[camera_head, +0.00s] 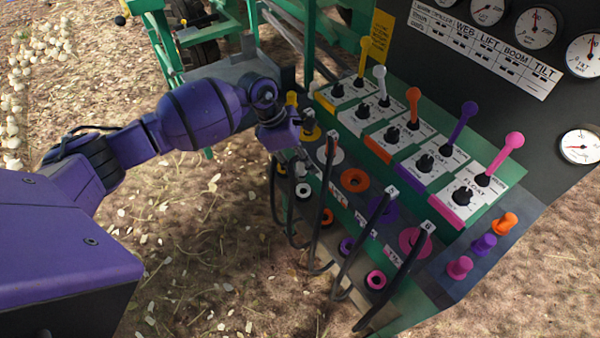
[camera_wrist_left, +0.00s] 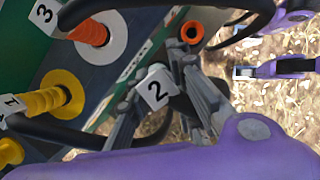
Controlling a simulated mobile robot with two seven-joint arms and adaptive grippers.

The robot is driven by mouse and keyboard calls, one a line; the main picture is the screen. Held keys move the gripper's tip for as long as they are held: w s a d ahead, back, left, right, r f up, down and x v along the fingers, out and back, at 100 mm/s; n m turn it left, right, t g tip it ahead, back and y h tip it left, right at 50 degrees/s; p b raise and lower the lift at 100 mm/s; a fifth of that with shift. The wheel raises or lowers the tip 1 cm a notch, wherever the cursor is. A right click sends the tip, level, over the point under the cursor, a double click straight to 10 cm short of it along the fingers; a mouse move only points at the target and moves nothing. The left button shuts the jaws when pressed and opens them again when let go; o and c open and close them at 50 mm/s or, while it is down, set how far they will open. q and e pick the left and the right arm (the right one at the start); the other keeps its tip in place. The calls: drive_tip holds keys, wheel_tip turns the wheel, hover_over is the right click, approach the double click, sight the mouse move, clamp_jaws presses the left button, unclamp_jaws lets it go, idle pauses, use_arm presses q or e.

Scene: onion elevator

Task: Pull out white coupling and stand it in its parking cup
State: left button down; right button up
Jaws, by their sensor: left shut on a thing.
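My left gripper (camera_wrist_left: 172,84) is shut in the left wrist view on a coupling with a white tag marked 2 (camera_wrist_left: 157,89). The tag sits between the fingers; the coupling's body is mostly hidden. I cannot tell whether the held coupling touches a cup. My right gripper does not show.
An orange cup (camera_head: 327,218), purple cup (camera_head: 347,245) and pink cup (camera_head: 376,280) line the lower panel. Black hoses loop before them. Coloured levers, such as the white lever (camera_head: 381,85), rise above. Yellow coupling 1 (camera_wrist_left: 52,98) is close to my gripper.

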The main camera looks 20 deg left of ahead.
use_arm(q)
drive_tip(key=shift+w+d+n+t, duration=0.15)
drive_tip(key=shift+w+n+t, duration=0.05)
drive_tip(key=shift+w+n, duration=0.25)
drive_tip(key=shift+w+d+n+t, duration=0.2)
drive_tip(key=shift+w+n, duration=0.1)
drive_tip(key=shift+n, duration=0.25)
drive_tip(key=shift+a+f+b, duration=0.25)
drive_tip(key=shift+f+b, duration=0.25)
drive_tip(key=shift+f, duration=0.7)
drive_tip(key=shift+s+f+b, duration=0.1)
drive_tip(key=shift+f+b, duration=0.25)
drive_tip(key=shift+f, duration=0.5)
wheel_tip(320, 180, down, 2)
drive_tip(key=shift+b, duration=0.45)
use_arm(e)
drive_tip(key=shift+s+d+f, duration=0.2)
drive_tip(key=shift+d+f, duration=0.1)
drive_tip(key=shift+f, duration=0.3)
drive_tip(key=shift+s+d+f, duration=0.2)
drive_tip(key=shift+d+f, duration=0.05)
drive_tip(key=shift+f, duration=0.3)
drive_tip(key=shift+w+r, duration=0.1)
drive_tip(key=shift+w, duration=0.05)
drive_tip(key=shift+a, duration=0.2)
